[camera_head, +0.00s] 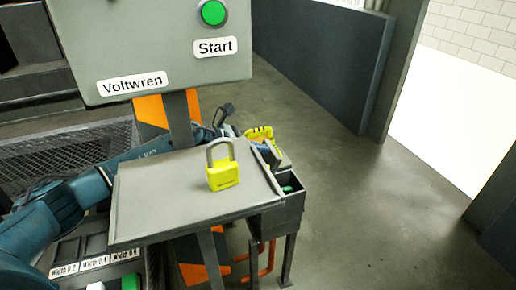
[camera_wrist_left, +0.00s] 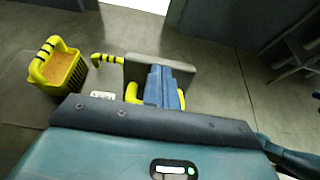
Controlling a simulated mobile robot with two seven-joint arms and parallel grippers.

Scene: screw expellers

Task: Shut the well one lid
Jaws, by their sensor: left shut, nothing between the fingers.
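My left gripper (camera_head: 268,152) reaches in from the left behind the grey shelf and shows small at its right end. In the left wrist view its blue fingers (camera_wrist_left: 163,80) are shut and empty, in front of a grey panel (camera_wrist_left: 185,72) with a yellow handle (camera_wrist_left: 108,59). This panel may be a lid; I cannot tell whether it is the well one lid, or whether the fingers touch it. Yellow parts (camera_head: 258,133) show beside the gripper in the head view. My right gripper is not in view.
A yellow padlock (camera_head: 223,175) stands on the grey shelf (camera_head: 150,205). Above is a grey control box (camera_head: 150,45) with a green Start button (camera_head: 213,13). A yellow basket (camera_wrist_left: 70,75) stands on the floor. Small labels (camera_head: 95,263) show lower left. Floor at right is clear.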

